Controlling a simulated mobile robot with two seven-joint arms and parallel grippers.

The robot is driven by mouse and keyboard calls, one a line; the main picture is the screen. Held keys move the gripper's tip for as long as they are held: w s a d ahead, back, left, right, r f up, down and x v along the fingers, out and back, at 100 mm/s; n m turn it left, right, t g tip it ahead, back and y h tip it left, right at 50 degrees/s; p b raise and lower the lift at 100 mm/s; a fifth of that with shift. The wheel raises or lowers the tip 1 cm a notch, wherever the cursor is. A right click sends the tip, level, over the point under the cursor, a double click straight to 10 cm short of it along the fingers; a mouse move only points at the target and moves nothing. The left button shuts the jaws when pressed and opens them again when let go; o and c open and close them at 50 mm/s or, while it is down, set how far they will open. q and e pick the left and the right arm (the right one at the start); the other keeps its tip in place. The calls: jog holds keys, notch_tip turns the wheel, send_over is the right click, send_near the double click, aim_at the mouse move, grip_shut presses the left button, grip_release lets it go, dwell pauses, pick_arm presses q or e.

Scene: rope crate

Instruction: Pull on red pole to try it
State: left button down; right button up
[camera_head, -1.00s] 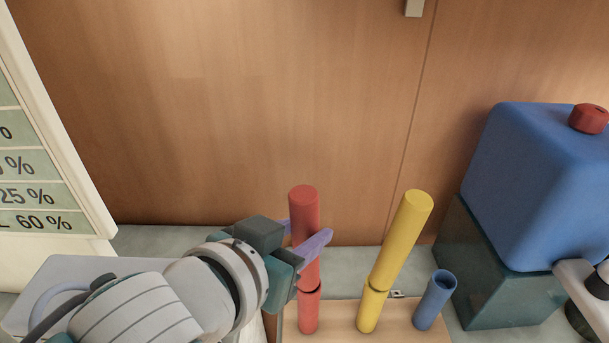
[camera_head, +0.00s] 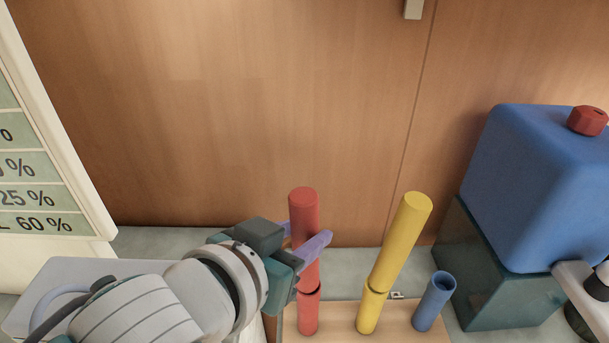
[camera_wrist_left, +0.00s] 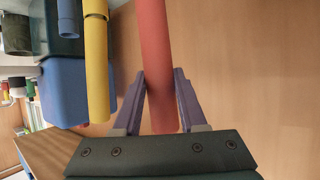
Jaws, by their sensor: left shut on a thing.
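The red pole (camera_head: 304,210) stands upright at the middle bottom of the head view, with a joint line partway up and its lower part on a wooden board (camera_head: 400,332). My left gripper (camera_head: 311,242) comes in from the left and is shut on the upper part of the red pole. In the left wrist view the purple fingers (camera_wrist_left: 159,92) lie on both sides of the red pole (camera_wrist_left: 155,40). My right gripper is not in view.
A leaning yellow pole (camera_head: 402,240) and a short blue tube (camera_head: 434,300) stand to the right on the same board. A blue container (camera_head: 535,185) with a red cap is farther right. A brown wooden panel (camera_head: 250,110) is behind. A white sign (camera_head: 50,170) stands left.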

pick_arm(q)
jog(key=shift+c, duration=1.9)
grip_release()
